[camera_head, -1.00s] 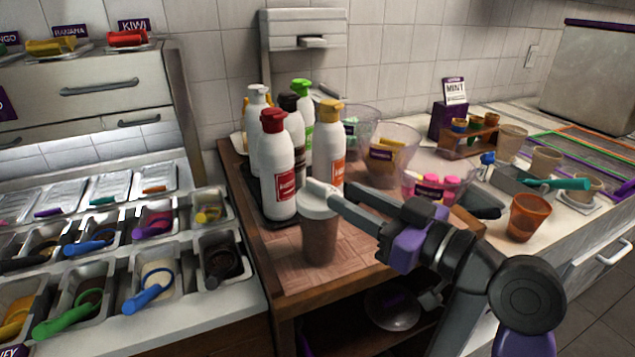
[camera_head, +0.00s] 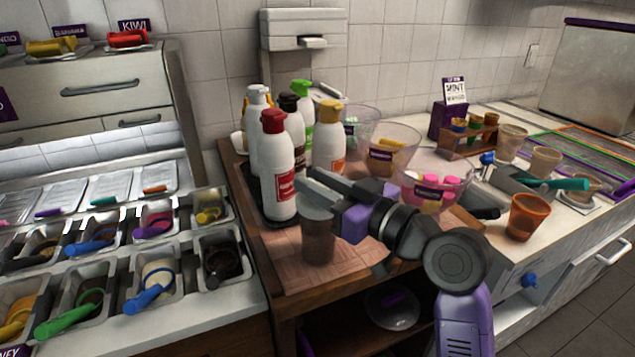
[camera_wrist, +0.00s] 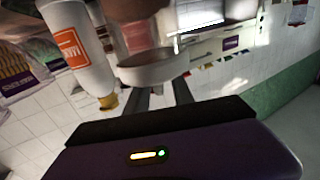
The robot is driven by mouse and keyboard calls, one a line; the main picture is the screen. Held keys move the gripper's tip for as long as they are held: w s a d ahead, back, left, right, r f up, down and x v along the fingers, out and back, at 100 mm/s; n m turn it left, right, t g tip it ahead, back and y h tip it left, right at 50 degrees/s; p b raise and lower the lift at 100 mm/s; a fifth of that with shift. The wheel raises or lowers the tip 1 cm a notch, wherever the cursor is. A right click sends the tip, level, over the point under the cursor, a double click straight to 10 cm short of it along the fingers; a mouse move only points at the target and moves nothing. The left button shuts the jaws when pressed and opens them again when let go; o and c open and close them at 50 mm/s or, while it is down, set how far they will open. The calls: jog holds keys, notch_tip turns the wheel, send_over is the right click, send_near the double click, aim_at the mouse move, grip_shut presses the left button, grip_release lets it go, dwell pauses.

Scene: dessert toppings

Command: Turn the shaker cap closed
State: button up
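The shaker (camera_head: 318,245) stands upright near the front of the wooden cart top, a brown cup with a pale grey cap (camera_head: 316,212). My gripper (camera_head: 308,182) reaches in from the right, with its fingers over the cap's top and partly covering it. In the wrist view the cap (camera_wrist: 153,72) is a pale round rim with the brown body (camera_wrist: 130,12) beyond it. The two fingers (camera_wrist: 162,97) show apart and end at the cap. Whether they press on a part of it is hidden.
Several sauce bottles, including a red-capped one (camera_head: 277,170) and a yellow-capped one (camera_head: 328,140), stand close behind the shaker. A bowl of pink items (camera_head: 436,188) and an orange cup (camera_head: 528,218) are to the right. Topping bins lie left; the cart's front left is clear.

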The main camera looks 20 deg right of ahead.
grip_shut()
